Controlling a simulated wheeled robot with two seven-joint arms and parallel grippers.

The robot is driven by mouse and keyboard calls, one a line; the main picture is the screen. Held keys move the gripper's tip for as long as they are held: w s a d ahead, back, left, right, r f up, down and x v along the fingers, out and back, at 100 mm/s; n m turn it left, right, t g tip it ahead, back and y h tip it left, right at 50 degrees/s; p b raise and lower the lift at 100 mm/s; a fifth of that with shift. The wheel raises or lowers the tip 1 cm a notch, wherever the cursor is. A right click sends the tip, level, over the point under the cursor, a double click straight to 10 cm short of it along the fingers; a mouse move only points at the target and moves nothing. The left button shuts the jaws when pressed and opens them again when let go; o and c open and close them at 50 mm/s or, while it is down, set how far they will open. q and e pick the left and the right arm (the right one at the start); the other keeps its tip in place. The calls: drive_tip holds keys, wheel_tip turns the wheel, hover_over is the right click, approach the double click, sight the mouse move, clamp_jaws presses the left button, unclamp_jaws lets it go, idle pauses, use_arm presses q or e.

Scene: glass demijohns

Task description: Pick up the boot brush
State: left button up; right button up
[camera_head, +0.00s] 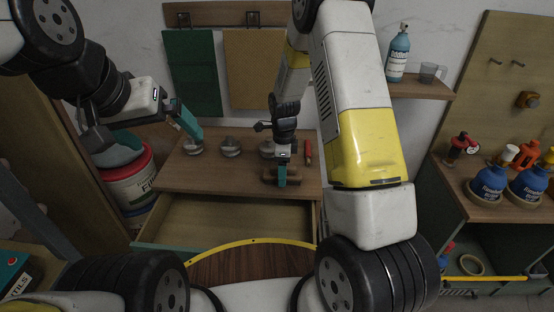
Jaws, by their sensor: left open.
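A brown brush-like object, apparently the boot brush (293,178), lies on the wooden top of the workbench (240,180) near its front edge. My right gripper (282,176) points down at it, with a teal finger in front of the brush's middle. That finger hides part of the brush, and I cannot tell whether the jaws are closed on it. My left gripper (150,136) is open and empty, above the left end of the bench and apart from the brush.
Grey metal objects (230,147) and a red-handled tool (308,152) stand behind the brush. An open, empty-looking drawer (225,220) juts out below. A red-and-white bucket (130,185) stands left. Blue demijohns (488,183) stand on the right bench.

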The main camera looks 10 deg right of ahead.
drive_tip(key=c, duration=1.5)
drive_tip(key=shift+c, duration=0.2)
drive_tip(key=shift+r, duration=0.15)
